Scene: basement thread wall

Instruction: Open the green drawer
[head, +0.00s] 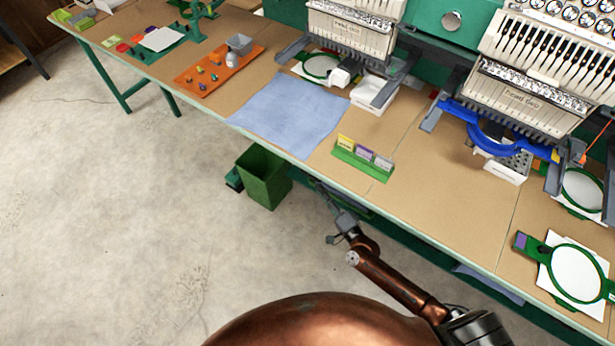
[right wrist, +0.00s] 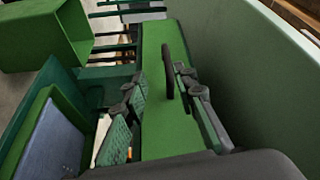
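The green drawer (right wrist: 156,38) shows in the right wrist view as a bright green front under the table, with a dark bar handle (right wrist: 168,72) on it. My right gripper (right wrist: 160,84) is open, one finger on each side of the handle in the picture. I cannot tell whether either finger touches it. In the head view my right gripper (head: 338,224) is at the table's front edge, and the drawer front is mostly hidden beneath the tabletop. My left gripper is not in view.
A green bin (head: 264,178) stands left of my right gripper; it also shows in the right wrist view (right wrist: 38,38). The table edge (right wrist: 262,75) runs close along the gripper's right side. A green-framed blue-grey panel (right wrist: 48,145) is at lower left. Floor is clear at left.

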